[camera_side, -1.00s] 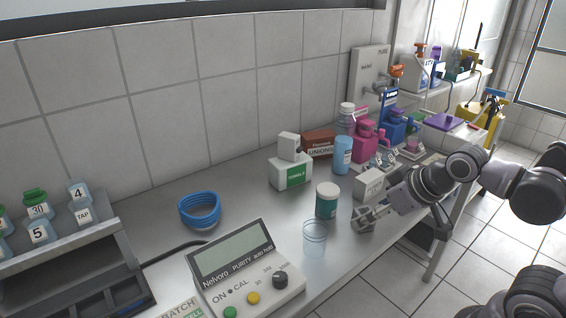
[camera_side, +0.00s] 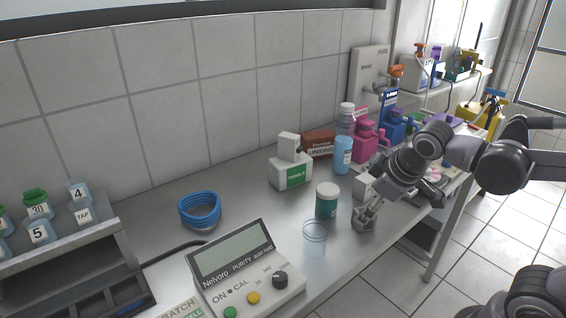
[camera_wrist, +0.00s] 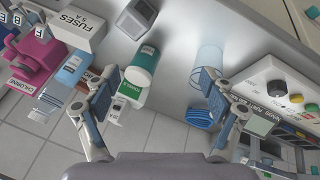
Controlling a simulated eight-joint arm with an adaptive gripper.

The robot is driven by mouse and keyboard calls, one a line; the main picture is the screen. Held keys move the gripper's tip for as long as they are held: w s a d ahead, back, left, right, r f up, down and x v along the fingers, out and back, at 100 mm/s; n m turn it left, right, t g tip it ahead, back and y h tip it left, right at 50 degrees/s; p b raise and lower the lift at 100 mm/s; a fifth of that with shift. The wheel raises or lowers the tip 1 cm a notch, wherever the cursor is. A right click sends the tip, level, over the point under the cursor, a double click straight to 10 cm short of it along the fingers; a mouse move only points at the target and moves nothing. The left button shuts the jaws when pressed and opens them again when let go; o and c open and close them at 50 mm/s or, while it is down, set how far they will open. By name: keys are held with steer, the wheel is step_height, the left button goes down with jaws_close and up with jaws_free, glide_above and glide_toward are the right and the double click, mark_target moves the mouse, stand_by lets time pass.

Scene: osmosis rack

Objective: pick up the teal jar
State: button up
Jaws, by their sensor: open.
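The teal jar (camera_side: 326,201) with a white lid stands upright on the steel bench, left of my gripper (camera_side: 366,216) in the side view.
A clear bluish beaker (camera_side: 315,238) stands just in front of the jar. A purity meter (camera_side: 247,268) lies front left. A white box (camera_side: 365,186) stands behind my gripper, and a light blue bottle (camera_side: 343,155) is behind the jar. Bench between jar and blue coil (camera_side: 200,209) is clear.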

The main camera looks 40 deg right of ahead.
mark_target(320, 199)
steer(key=w+d+n+g+h, duration=0.1)
steer(key=w+n+h, duration=0.1)
steer(key=w+n, duration=0.1)
steer(key=w+d+n+g+h, duration=0.1)
steer(key=w+n+h, duration=0.2)
steer(key=w+n, duration=0.1)
steer(key=w+n+g+h, duration=0.2)
steer(key=w+n+h, duration=0.1)
steer(key=w+n, duration=0.1)
steer(key=shift+w+d, duration=0.4)
steer(key=shift+w, duration=0.2)
steer(key=w+n+h, duration=0.1)
steer(key=w+a+f+n+g+h, duration=0.1)
steer(key=shift+w+a+h, duration=0.2)
steer(key=shift+a+h, duration=0.1)
steer(key=shift+h, duration=0.1)
steer(key=shift+w+a+f+n+h, duration=0.25)
steer(key=shift+a+n+h, duration=0.15)
steer(key=shift+n, duration=0.1)
steer(key=shift+a+f, duration=0.1)
steer(key=shift+f, duration=0.25)
step_height(320, 199, down, 3)
steer(key=shift+f, duration=0.15)
step_height(320, 199, down, 4)
steer(key=shift+r, duration=0.2)
steer(key=shift+d+f, duration=0.1)
steer(key=shift+d, duration=0.7)
steer(key=shift+d+f, duration=0.25)
steer(key=shift+d, duration=0.35)
steer(key=c, duration=1.3)
